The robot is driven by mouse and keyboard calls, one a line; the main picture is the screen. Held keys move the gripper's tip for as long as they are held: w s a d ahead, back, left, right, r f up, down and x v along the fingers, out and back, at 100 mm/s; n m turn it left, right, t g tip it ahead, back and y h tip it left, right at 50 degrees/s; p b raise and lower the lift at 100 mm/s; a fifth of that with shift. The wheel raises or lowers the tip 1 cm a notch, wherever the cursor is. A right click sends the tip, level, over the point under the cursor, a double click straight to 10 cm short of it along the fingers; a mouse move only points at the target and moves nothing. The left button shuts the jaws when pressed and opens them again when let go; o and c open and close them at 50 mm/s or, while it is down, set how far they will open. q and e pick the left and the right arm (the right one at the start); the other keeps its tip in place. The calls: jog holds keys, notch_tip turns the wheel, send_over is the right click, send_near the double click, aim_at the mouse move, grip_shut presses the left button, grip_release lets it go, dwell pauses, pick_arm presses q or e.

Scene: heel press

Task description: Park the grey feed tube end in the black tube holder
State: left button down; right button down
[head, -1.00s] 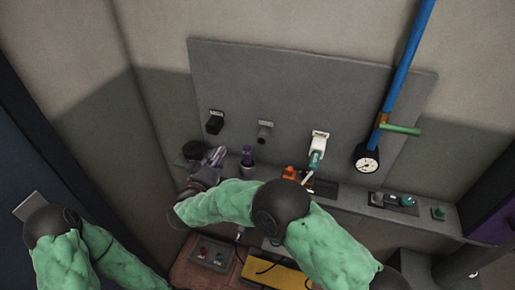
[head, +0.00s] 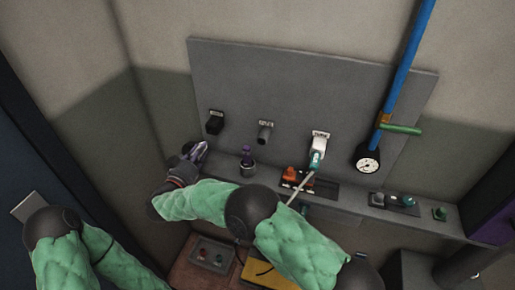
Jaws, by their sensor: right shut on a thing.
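My right gripper (head: 198,153) is at the left end of the shelf, shut on a small greyish-purple piece that looks like the grey feed tube end. Fingers and piece overlap, so its outline is unclear. A dark round cup (head: 186,147), which looks like the black tube holder, is right behind the gripper and partly hidden by it. I cannot tell whether the held piece touches it. A black fitting (head: 215,122) sits on the wall panel above. My left arm shows at lower left, but its gripper is out of view.
A purple-topped piece (head: 247,158) stands on the shelf right of my gripper. A gauge (head: 368,160) hangs further right.

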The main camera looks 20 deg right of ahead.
jog(key=shift+w+a, duration=0.35)
jog(key=shift+a, duration=0.15)
jog(key=shift+w+d, duration=0.1)
jog(key=shift+w, duration=0.05)
jog(key=shift+x, duration=2.3)
jog(key=shift+p, duration=0.55)
dwell(0.7)
jog(key=shift+x, duration=1.5)
jog(key=c, duration=0.9)
grip_release()
jog(key=v, duration=1.2)
